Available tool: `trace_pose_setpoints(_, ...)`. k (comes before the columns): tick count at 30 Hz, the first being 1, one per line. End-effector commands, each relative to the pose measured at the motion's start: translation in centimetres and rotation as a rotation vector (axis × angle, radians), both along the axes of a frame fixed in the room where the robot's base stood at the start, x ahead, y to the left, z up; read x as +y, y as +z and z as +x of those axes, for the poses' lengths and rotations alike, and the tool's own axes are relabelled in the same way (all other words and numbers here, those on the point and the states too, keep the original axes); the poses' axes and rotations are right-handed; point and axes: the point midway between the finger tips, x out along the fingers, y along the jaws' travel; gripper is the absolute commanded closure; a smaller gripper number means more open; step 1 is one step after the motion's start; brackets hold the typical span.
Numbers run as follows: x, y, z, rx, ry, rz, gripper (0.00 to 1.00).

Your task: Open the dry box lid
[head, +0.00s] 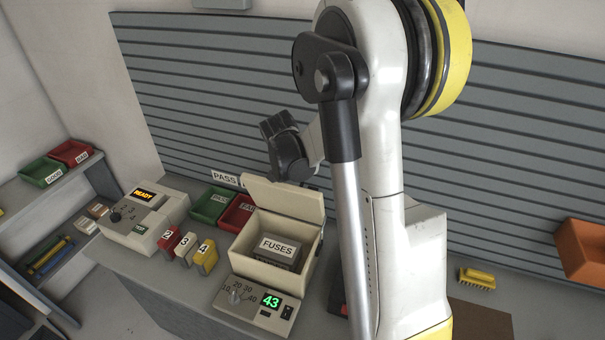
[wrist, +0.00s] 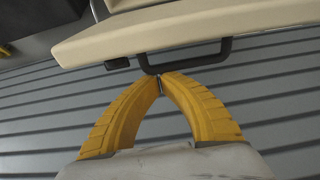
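The dry box (head: 249,243) is a cream box on the bench with a control panel in front reading 43. Its lid (head: 284,198) stands raised at the back, so the inside and a block labelled FUSES (head: 279,251) show. In the wrist view the lid (wrist: 150,35) is a cream slab with a black handle (wrist: 190,67) along its edge. My gripper (wrist: 160,79) has yellow fingers with their tips together at the handle's left end; I cannot tell whether they touch it. In the head view my gripper's dark body (head: 284,150) is above the lid; its fingertips are not clear there.
Left of the box stand numbered blocks (head: 187,247) and a device reading READY (head: 146,220). Green (head: 211,205) and red (head: 238,213) trays are behind. My arm hides the bench to the right. A yellow brush (head: 477,278) and orange bin (head: 585,250) are farther right. A slatted wall stands behind.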

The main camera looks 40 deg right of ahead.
Motion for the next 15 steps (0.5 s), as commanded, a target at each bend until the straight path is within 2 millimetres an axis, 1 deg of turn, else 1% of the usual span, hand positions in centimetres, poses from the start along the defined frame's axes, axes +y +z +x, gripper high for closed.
trace_pose_setpoints(9,0.2,0.4,-0.1,0.001,0.000,0.002,1.00)
trace_pose_setpoints(11,0.4,1.0,-0.3,0.001,0.000,0.002,1.00)
trace_pose_setpoints(14,1.2,2.5,-0.7,0.001,0.001,0.001,1.00)
trace_pose_setpoints(15,1.6,3.3,-0.9,0.002,0.002,0.001,1.00)
